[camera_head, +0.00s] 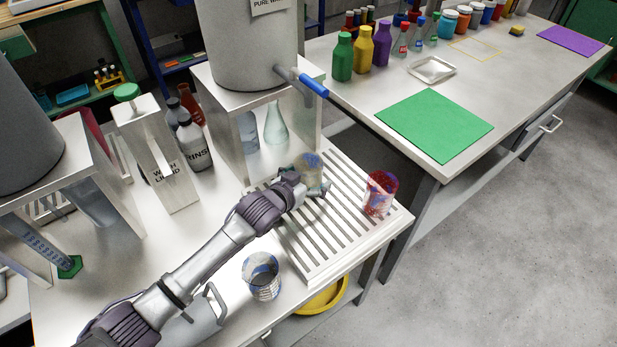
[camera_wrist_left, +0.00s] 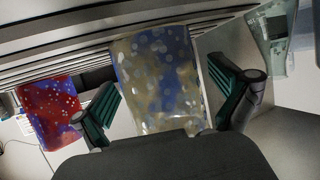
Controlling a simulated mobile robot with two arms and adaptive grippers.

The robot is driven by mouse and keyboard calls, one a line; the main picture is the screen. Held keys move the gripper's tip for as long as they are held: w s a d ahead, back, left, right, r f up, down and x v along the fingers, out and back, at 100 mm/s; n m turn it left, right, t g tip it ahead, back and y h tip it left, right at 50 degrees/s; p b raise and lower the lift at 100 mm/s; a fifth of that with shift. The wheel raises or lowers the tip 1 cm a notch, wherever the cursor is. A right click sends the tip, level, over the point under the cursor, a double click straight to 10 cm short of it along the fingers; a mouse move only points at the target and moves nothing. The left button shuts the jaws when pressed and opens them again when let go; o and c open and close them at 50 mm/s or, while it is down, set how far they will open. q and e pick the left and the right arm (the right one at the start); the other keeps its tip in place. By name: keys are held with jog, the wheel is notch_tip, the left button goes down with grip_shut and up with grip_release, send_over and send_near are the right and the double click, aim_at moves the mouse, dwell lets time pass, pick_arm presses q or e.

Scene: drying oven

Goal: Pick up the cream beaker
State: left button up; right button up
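The cream beaker (camera_head: 313,168), cream with blue patches, stands upright at the back left of the slatted rack (camera_head: 340,237). My left gripper (camera_head: 309,188) is at the near side of this beaker and partly covers it. In the left wrist view the cream beaker (camera_wrist_left: 160,75) shows between the two green-padded fingers of the left gripper (camera_wrist_left: 165,95). The fingers are apart, with a visible gap on the right side; contact on the left side is unclear. My right gripper is not in view.
A red and blue beaker (camera_head: 379,194) stands on the rack's right side. A blue-white beaker (camera_head: 262,277) stands on the bench near the front. A steel tank on a stand (camera_head: 250,45) with a blue-handled tap (camera_head: 313,86) rises behind the rack. A wash liquid dispenser (camera_head: 157,155) is left.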

aim_at(317, 161)
pick_arm(q)
jog(key=c, duration=1.3)
jog(key=shift+r, duration=0.2)
jog(key=shift+r, duration=0.85)
jog(key=shift+w+d+r, duration=0.1)
jog(key=shift+d+r, duration=0.05)
jog(key=shift+r, duration=0.45)
jog(key=shift+w+d+r, duration=0.1)
jog(key=shift+d+r, duration=0.05)
jog(key=shift+r, duration=0.45)
jog(key=w+d+r+p, duration=0.1)
jog(key=d+r, duration=0.2)
jog(key=w+d+r+p, duration=0.1)
jog(key=d+r, duration=0.2)
jog(key=r, duration=0.1)
jog(key=w+d+r+p, duration=0.1)
jog(key=w+d+r, duration=0.1)
jog(key=d+r, duration=0.1)
jog(key=shift+d+r, duration=0.3)
jog(key=shift+d, duration=0.25)
